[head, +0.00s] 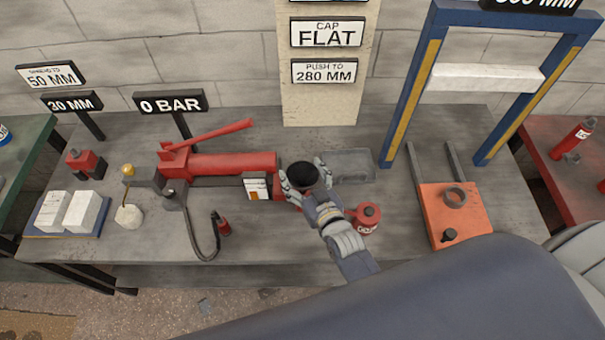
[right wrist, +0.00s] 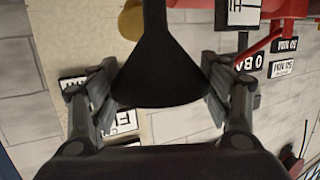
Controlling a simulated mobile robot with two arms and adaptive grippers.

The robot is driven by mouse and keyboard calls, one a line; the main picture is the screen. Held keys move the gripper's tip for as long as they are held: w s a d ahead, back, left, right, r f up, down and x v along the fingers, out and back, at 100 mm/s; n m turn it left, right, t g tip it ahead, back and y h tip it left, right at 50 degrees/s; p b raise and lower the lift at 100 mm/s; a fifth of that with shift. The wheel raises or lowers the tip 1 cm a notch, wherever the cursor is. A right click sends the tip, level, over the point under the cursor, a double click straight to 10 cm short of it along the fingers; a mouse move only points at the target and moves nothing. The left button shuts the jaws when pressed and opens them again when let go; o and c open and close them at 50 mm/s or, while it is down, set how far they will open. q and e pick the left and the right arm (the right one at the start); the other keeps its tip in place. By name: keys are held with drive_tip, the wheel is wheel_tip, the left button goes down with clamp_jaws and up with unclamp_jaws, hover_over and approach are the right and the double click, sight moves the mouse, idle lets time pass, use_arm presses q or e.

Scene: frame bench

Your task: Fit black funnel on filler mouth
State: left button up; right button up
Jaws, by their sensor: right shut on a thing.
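The black funnel (head: 303,175) is held in my right gripper (head: 306,182), near the right end of the red hand pump (head: 225,164). In the right wrist view the funnel (right wrist: 160,70) sits between the two fingers (right wrist: 162,95), with its wide end toward the palm and its narrow spout pointing away. The filler mouth cannot be made out; the funnel and gripper cover the pump's right end. I cannot tell whether the funnel touches the pump. My left gripper is not in view.
A red oil can (head: 366,218) stands close to my right wrist. A grey tray (head: 354,166) lies right of the funnel. The blue press frame (head: 411,90) and orange block (head: 451,211) stand further right. A hose (head: 201,240) and white blocks (head: 82,210) are left.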

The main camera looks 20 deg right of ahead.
sight(303, 185)
drive_tip(key=shift+f+b, duration=1.3)
drive_tip(key=shift+f, duration=0.7)
drive_tip(key=o, duration=1.1)
drive_tip(key=shift+s, duration=0.1)
drive_tip(key=v, duration=1.1)
drive_tip(key=shift+s+d+r, duration=0.1)
drive_tip(key=shift+s+r, duration=0.15)
drive_tip(key=shift+s, duration=0.1)
